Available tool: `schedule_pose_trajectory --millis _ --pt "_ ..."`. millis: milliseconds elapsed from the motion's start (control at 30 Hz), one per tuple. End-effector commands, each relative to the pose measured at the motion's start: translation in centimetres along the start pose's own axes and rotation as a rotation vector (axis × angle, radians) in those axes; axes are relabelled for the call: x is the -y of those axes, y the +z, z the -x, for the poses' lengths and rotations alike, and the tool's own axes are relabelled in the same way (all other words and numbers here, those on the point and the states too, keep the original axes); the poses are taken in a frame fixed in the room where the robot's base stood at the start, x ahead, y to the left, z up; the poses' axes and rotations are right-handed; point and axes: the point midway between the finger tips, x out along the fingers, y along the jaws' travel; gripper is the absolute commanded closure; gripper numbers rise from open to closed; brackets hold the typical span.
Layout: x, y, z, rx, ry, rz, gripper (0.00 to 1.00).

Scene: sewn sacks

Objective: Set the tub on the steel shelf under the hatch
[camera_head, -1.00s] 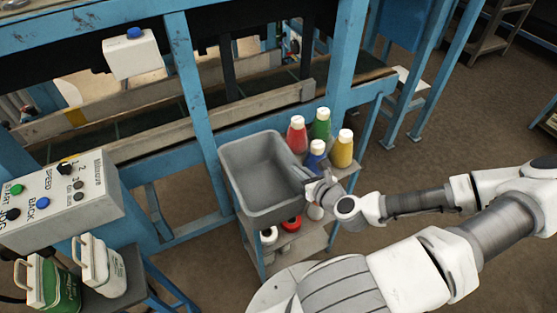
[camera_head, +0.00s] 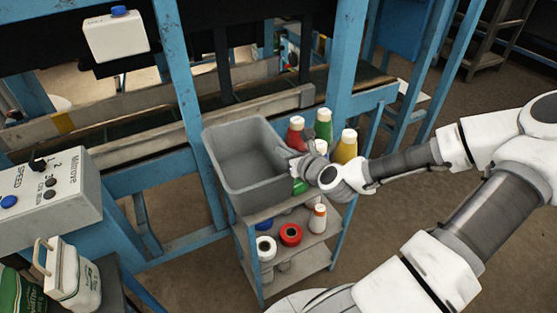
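The grey open tub (camera_head: 232,185) is empty, in the middle of the head view, over the left part of a small grey shelf unit (camera_head: 313,255) with blue legs. My gripper (camera_head: 300,165) is at the tub's right rim and appears shut on it; the fingertips are small and partly hidden. The tub looks slightly tilted. Whether its underside touches the shelf top is hidden. I cannot make out a hatch.
Red (camera_head: 296,130), green (camera_head: 323,124) and yellow (camera_head: 346,146) bottles stand just right of the tub. Rolls, including a red one (camera_head: 290,234), sit on the lower shelf. A blue frame post (camera_head: 183,105) rises close behind the tub. A control box (camera_head: 50,200) stands left.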

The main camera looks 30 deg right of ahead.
Motion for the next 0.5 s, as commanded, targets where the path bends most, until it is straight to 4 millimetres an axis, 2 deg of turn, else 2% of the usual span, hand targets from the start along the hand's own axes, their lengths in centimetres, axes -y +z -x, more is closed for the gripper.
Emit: schedule_pose_trajectory --millis 100,400,500 --pt "-0.2 1.0 -1.6 0.003 0.002 0.002 1.0" --pt "-0.2 1.7 -3.3 0.003 0.0 0.002 1.0" --pt "-0.1 -0.1 -4.0 0.0 0.001 -0.003 1.0"
